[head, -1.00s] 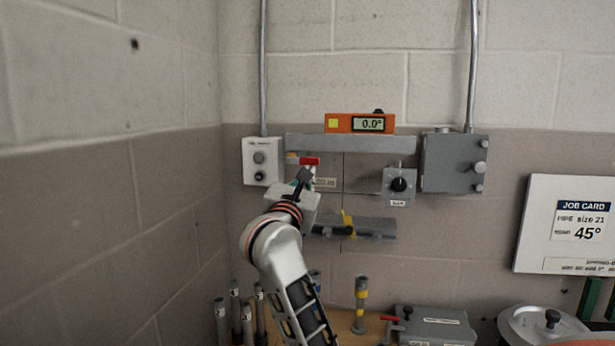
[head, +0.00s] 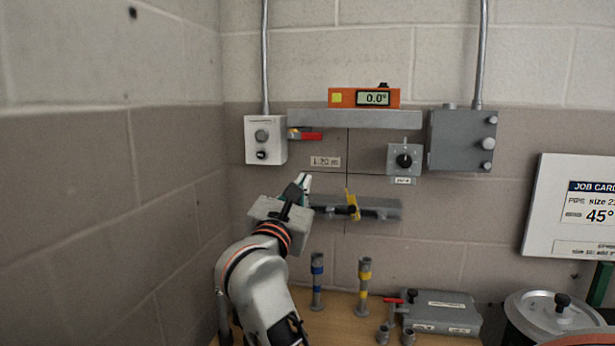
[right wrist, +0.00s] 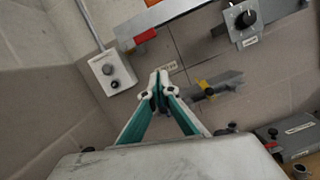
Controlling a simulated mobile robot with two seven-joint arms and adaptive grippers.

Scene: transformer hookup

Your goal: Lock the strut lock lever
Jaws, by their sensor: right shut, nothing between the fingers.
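A short lever with a red handle (head: 312,136) sits under the left end of a grey wall bar (head: 400,119); its handle lies about level, pointing right. It also shows in the right wrist view (right wrist: 145,36). I take it for the strut lock lever, though no label confirms this. My right gripper (head: 304,183) is shut and empty, below the red handle and apart from it. In the right wrist view its fingertips (right wrist: 160,88) meet, with the wall behind. My left gripper is not in view.
An orange angle gauge (head: 364,98) reading 0.0° rests on the bar. Around it are a white button box (head: 265,139), a knob box (head: 404,160) and a grey box (head: 462,140). A lower grey fixture with a yellow part (head: 352,205) is near my fingertips. Posts and a case (head: 440,311) stand on the bench.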

